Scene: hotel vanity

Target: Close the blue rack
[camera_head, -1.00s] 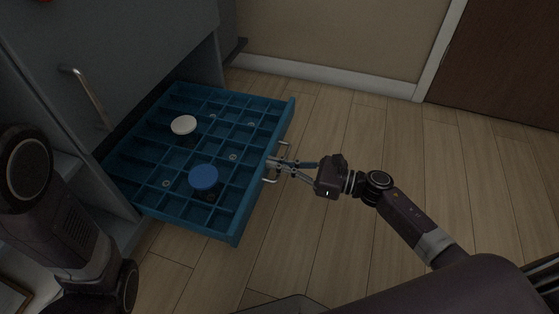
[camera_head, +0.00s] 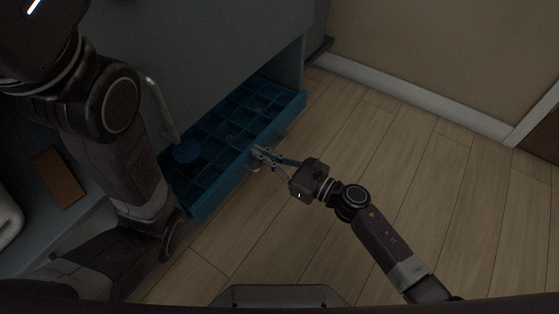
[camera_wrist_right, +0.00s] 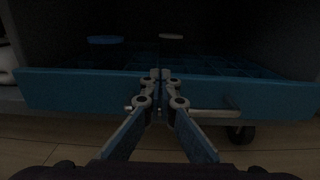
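The blue rack (camera_head: 196,201) is a drawer divided into compartments, partly pulled out of the grey cabinet near the floor. My right gripper (camera_head: 258,152) is at the middle of its front panel, by the handle. In the right wrist view, the gripper's fingertips (camera_wrist_right: 160,76) are together at the front panel (camera_wrist_right: 75,91). The handle (camera_wrist_right: 212,112) runs sideways there, partly hidden by the fingers. A round blue lid-like item (camera_head: 187,151) lies in the rack. A pale disc (camera_wrist_right: 171,36) shows farther inside in the wrist view. My left gripper is out of view.
The grey cabinet (camera_head: 215,40) stands above the rack, with a long metal handle (camera_head: 161,110) on its front. My left arm covers the left side. Wooden floor (camera_head: 330,130) in front of the rack is clear. A white baseboard (camera_head: 420,100) runs along the back wall.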

